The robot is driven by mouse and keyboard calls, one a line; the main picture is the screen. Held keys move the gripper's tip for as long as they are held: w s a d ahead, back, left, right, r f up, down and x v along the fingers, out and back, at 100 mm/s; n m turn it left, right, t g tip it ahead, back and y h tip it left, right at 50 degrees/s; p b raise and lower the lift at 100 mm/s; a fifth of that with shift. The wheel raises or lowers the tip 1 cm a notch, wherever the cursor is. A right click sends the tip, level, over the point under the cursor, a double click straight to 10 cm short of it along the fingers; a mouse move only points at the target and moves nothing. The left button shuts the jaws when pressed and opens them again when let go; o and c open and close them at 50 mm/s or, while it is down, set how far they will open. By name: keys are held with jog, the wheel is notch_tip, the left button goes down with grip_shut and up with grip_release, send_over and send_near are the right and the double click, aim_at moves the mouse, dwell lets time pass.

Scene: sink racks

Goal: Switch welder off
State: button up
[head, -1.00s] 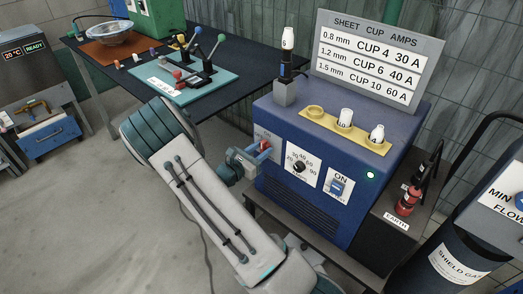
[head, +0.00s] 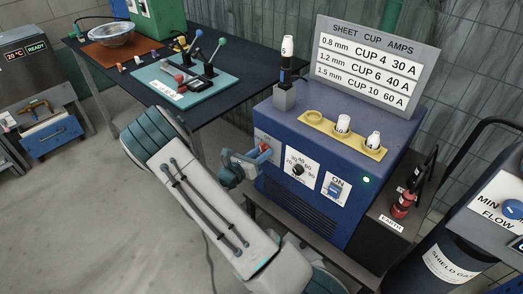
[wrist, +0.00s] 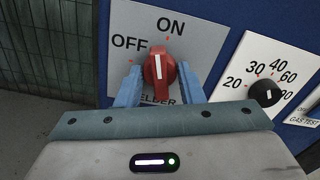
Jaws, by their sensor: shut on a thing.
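The blue welder (head: 315,220) stands on a low dark table, with its front panel facing me. Its red rotary switch (wrist: 160,66) sits on a grey plate (wrist: 205,50) marked OFF at the left and ON at the top. The white line on the switch points roughly up, towards ON. My gripper (wrist: 158,85) has one blue finger on each side of the switch and is shut on it. In the head view my gripper (head: 255,160) is at the left of the welder's front, partly hiding the switch plate. A green lamp (head: 366,180) is lit on the welder.
A yellow cup rack (head: 345,138), a torch (head: 287,60) and a sign (head: 375,65) are on top. A gas cylinder (head: 450,260) stands at the right.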

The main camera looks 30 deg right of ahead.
aim_at(262, 152)
jog(key=shift+s+r+n+p, duration=0.1)
jog(key=shift+n+p, duration=1.95)
jog(key=shift+n, duration=0.35)
jog(key=shift+n+p, duration=0.5)
jog(key=shift+n, duration=0.4)
jog(key=o, duration=0.7)
jog(key=shift+p+v, duration=0.35)
jog(key=shift+v, duration=2.15)
